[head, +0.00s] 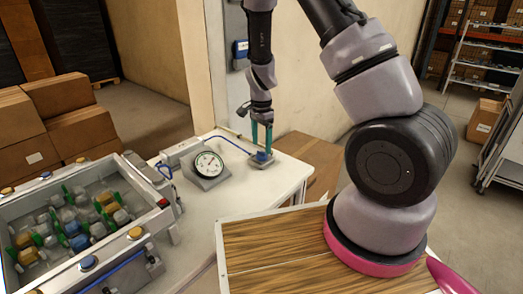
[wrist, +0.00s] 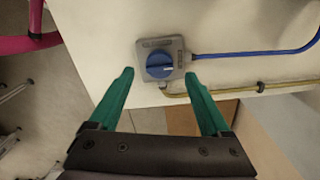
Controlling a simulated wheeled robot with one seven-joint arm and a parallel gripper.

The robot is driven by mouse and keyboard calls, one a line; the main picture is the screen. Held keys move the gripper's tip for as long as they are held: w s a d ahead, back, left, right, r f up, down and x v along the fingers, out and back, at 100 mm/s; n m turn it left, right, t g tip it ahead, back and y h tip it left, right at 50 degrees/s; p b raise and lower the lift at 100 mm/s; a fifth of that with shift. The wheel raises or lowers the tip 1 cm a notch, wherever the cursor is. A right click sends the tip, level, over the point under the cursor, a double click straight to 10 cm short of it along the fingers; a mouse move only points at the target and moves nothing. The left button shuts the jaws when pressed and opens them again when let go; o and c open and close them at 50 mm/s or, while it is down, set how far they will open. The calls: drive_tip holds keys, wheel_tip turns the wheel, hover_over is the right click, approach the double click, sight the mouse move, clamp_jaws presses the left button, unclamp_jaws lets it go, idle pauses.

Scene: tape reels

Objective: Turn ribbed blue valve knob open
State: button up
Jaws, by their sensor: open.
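The ribbed blue valve knob (wrist: 159,66) sits on a small grey plate (wrist: 179,45) near the table edge in the wrist view. A light mark runs across the knob's face. In the head view the knob (head: 262,156) shows small at the table's far right corner, partly hidden by my fingers. My gripper (head: 262,141) points down over it with green fingers. In the wrist view my gripper (wrist: 160,88) is open and empty, one finger to each side of the knob; I cannot tell whether either touches it.
A round gauge (head: 208,164) stands left of the knob on the white table (head: 232,194). A bin of coloured parts (head: 150,222) stands at left. Cardboard boxes (head: 60,95) stack behind it.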

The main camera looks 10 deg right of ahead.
wheel_tip(320, 180, up, 7)
idle(0.3)
